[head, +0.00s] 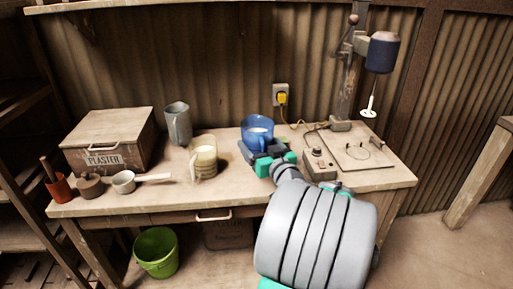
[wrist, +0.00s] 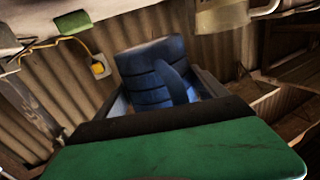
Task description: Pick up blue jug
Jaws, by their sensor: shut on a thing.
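The blue jug (head: 257,128) stands near the back of the wooden workbench (head: 230,186), right of its middle, with something pale showing inside it. My gripper (head: 262,158) reaches it from the front right and is shut on it. In the wrist view the blue jug (wrist: 150,72) appears between the two fingers of my gripper (wrist: 160,95), with its curved handle facing the camera. The jug's lower part is hidden by my gripper in both views. I cannot tell whether its base touches the bench.
A cream jug (head: 203,158) and a grey jug (head: 178,124) stand to the left. A plaster box (head: 110,135), a white ladle (head: 124,182) and a red pot (head: 59,188) are farther left. A control box (head: 319,165) and a drill-like press (head: 382,52) are on the right.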

